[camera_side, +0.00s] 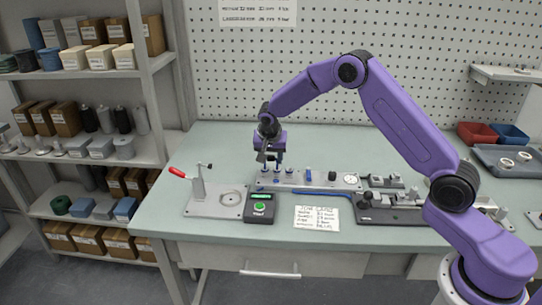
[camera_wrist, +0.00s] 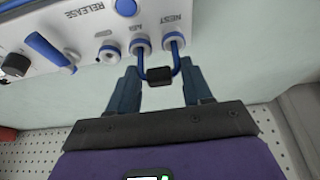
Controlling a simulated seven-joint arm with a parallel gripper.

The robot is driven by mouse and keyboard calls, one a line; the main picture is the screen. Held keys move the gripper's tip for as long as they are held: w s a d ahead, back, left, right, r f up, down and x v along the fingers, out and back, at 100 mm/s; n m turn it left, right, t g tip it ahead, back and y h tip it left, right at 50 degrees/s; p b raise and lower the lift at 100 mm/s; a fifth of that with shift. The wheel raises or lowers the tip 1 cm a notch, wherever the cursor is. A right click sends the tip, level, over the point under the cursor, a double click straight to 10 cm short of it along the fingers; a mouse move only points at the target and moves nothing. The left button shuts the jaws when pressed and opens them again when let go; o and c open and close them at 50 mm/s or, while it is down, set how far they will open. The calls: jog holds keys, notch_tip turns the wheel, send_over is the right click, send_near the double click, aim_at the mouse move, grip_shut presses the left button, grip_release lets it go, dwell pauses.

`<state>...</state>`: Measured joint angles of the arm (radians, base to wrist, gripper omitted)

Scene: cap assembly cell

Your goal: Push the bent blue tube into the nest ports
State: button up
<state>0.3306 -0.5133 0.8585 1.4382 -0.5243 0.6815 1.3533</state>
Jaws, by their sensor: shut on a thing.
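My gripper (camera_side: 269,157) is low over the left end of the grey panel block (camera_side: 318,181) on the bench. In the wrist view my gripper (camera_wrist: 159,70) has its fingers on either side of a black piece on the bent blue tube (camera_wrist: 140,62), and is shut on it. The tube's two legs reach the port labelled NEST (camera_wrist: 173,41) and the neighbouring port (camera_wrist: 140,46). Its ends meet the port mouths; how deep they sit I cannot tell. In the side view the tube is too small to make out.
A red-handled clamp (camera_side: 181,173) and a green-button box (camera_side: 260,207) stand near the panel. A blue strip (camera_side: 310,192) lies along its front. A dark fixture (camera_side: 390,208) is at right, with red (camera_side: 477,133) and blue (camera_side: 510,134) bins behind.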

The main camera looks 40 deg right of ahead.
jog(key=o, duration=1.1)
jog(key=v, duration=1.6)
jog(key=s+a+r+n+y, duration=0.1)
jog(key=s+a+r+n, duration=0.1)
jog(key=s+a+n, duration=0.45)
jog(key=s+d+f+n+g+y, duration=0.1)
jog(key=s+n, duration=0.4)
jog(key=s, duration=0.7)
jog(key=s+d+f+n+g, duration=0.1)
jog(key=s+n, duration=0.4)
jog(key=s, duration=0.6)
jog(key=s+d+f+n+g+y, duration=0.1)
jog(key=s+n, duration=0.4)
jog(key=s, duration=0.7)
jog(key=shift+s+d+f+y, duration=0.35)
jog(key=shift+d+f, duration=0.25)
jog(key=shift+f, duration=0.2)
